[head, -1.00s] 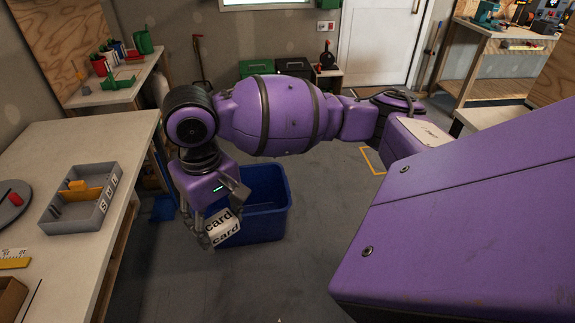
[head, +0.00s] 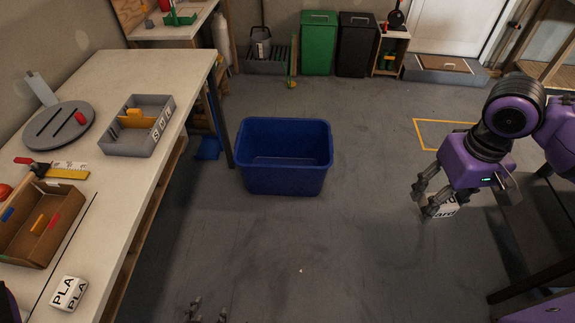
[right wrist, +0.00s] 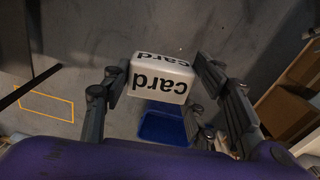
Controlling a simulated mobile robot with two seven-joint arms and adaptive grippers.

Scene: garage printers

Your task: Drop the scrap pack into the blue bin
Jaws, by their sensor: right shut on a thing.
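The blue bin (head: 285,180) stands on the floor at the middle of the head view; its visible inside looks empty. My right gripper (head: 432,205) is at the right, well apart from the bin. It is shut on a white pack marked "card" (head: 446,208), held in the air. In the right wrist view the card pack (right wrist: 160,78) sits between the fingers, and the bin (right wrist: 162,126) shows beyond it. Only the fingertips of my left gripper (head: 208,311) show at the bottom edge of the head view, apart with nothing seen between them.
A workbench (head: 105,190) runs along the left with a grey tray (head: 135,140), a cardboard box (head: 30,235) and a white PLA pack (head: 70,293). Green (head: 318,45) and black (head: 357,45) bins stand at the back. Floor between blue bin and right gripper is clear.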

